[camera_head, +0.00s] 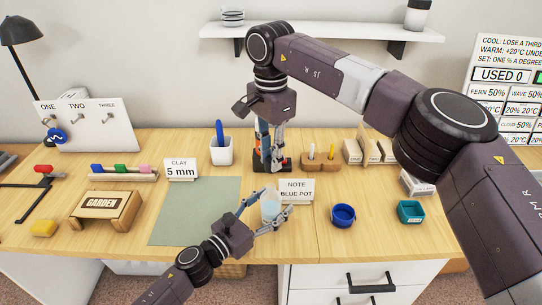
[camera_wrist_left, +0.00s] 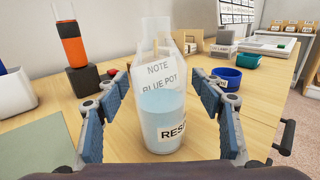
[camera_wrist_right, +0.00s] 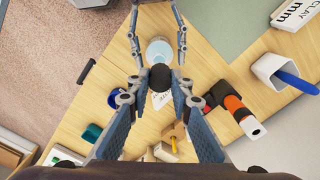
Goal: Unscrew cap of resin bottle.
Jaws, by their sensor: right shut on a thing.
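The clear resin bottle (camera_head: 271,208) with pale blue liquid stands upright on the table's front part, and its label shows in the left wrist view (camera_wrist_left: 160,120). No cap shows on its neck there. My left gripper (camera_head: 269,207) is open around the bottle, one finger on each side with gaps in the left wrist view (camera_wrist_left: 160,85). My right gripper (camera_wrist_right: 160,80) is shut on the round black cap (camera_wrist_right: 160,78), held up apart from the bottle. In the head view this gripper (camera_head: 270,168) hangs behind the bottle, and the cap cannot be made out there.
A note card (camera_head: 297,190) stands close behind the bottle. A blue pot (camera_head: 343,215) and a teal pot (camera_head: 410,211) are to the right. An orange and black cylinder (camera_wrist_left: 71,42) stands behind my right gripper. A green mat (camera_head: 195,215) lies to the left.

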